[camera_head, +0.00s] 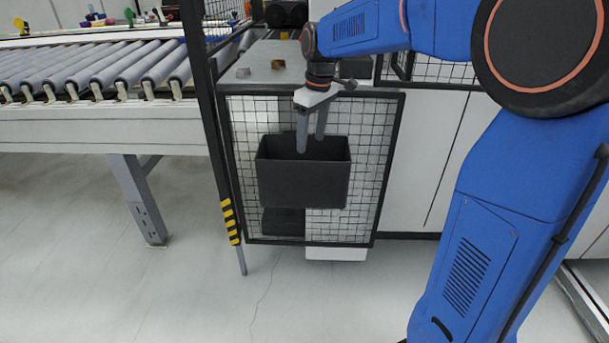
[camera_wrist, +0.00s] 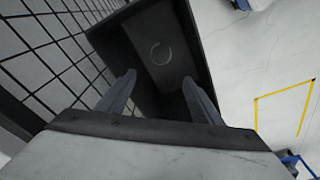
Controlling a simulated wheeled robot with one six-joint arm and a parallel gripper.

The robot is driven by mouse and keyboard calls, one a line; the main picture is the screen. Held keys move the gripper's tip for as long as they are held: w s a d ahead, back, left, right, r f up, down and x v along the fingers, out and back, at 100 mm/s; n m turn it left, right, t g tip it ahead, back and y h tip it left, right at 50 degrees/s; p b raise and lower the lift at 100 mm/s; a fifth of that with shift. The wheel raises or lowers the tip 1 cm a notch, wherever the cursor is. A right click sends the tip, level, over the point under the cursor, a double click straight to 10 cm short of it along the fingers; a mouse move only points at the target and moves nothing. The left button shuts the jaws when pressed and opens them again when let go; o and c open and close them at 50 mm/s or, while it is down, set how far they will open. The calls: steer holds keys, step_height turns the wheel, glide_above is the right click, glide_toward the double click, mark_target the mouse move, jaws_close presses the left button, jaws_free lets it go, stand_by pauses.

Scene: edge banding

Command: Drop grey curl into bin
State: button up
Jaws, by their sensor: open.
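The dark bin (camera_head: 303,187) hangs on the mesh fence panel with its open top facing up. In the wrist view the bin's inside wall (camera_wrist: 115,52) shows. A thin, pale grey curl (camera_wrist: 161,53) forms a ring on the bin's floor. My gripper (camera_head: 311,144) points down over the bin's mouth, its fingertips at about the rim. In the wrist view my gripper (camera_wrist: 159,79) has its two fingers apart with nothing between them. The curl is hidden by the bin's front wall in the head view.
The black mesh panel (camera_head: 373,150) stands right behind the bin. A brown block (camera_head: 278,64) and a small grey block (camera_head: 243,72) lie on the grey top above. A roller conveyor (camera_head: 95,72) is at left. The floor (camera_head: 180,285) in front is clear.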

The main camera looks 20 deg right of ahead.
step_height(320, 180, up, 17)
steer(key=s+d, duration=0.1)
steer(key=shift+s+d+r, duration=0.15)
steer(key=shift+s, duration=0.15)
steer(key=shift+s, duration=0.15)
stand_by(0.3)
steer(key=s+d+f+m+t, duration=0.1)
steer(key=s+d+f+m, duration=0.1)
steer(key=s+f, duration=1)
steer(key=s+d+f+m+t, duration=0.2)
steer(key=s+f+m, duration=0.3)
steer(key=s+f, duration=0.6)
steer(key=s+d, duration=0.1)
steer(key=s, duration=0.7)
steer(key=shift+d+f+m+t+h, duration=0.25)
steer(key=shift+f+m+t+h, duration=0.05)
steer(key=shift+f+h, duration=0.1)
steer(key=shift+r, duration=0.1)
steer(key=shift+c, duration=0.7)
